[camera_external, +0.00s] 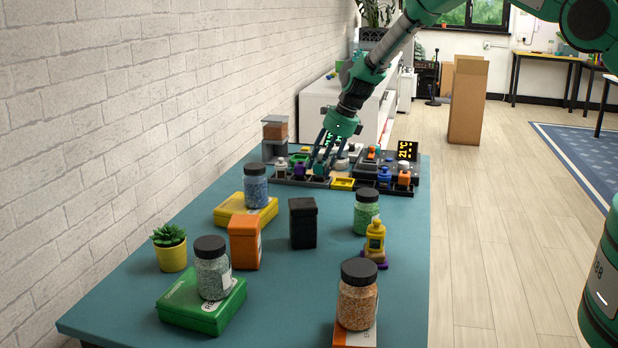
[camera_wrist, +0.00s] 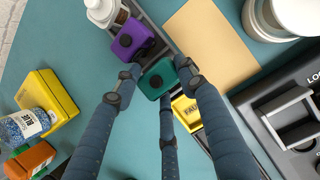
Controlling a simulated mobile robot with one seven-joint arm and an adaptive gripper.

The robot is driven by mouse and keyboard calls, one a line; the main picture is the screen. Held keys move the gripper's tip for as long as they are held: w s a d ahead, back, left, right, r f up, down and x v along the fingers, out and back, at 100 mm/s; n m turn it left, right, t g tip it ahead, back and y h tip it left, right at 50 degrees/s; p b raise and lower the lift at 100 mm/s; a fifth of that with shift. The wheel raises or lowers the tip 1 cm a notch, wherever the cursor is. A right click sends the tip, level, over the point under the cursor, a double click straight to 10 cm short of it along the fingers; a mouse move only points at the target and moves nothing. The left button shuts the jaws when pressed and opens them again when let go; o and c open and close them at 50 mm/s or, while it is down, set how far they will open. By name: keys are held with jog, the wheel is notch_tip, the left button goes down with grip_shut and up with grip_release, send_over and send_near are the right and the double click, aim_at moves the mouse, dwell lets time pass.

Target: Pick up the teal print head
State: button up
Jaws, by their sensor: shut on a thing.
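The teal print head (camera_wrist: 158,78) is a small rounded block with a dark round knob, seen between the fingers in the wrist view. My gripper (camera_wrist: 160,82) is shut on it, with fingers on both sides and a third finger below. In the external view my gripper (camera_external: 321,166) points down at the dark rack (camera_external: 292,181) at the far end of the table, and the teal print head (camera_external: 320,170) shows small between the fingertips. I cannot tell whether it is clear of the rack. A purple print head (camera_wrist: 133,41) sits close beside it.
A white head (camera_wrist: 104,13) is beyond the purple one. A yellow labelled tray (camera_wrist: 187,112) lies beside the teal head. A dark station with a display (camera_external: 407,150) stands right. Jars, boxes and a plant (camera_external: 170,247) fill the nearer table (camera_external: 130,290).

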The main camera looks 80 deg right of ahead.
aim_at(320, 161)
jog(key=shift+r, duration=0.55)
jog(key=shift+s+a+r, duration=0.1)
jog(key=shift+s+r, duration=0.05)
jog(key=shift+r, duration=0.8)
jog(key=s+a, duration=0.3)
jog(key=s, duration=0.1)
jog(key=s+a+r, duration=0.1)
jog(key=s+a, duration=0.2)
jog(key=s, duration=0.1)
jog(key=s+a+p, duration=0.1)
jog(key=s+a, duration=0.1)
jog(key=s, duration=0.3)
jog(key=shift+a+r, duration=0.15)
jog(key=shift+a, duration=0.25)
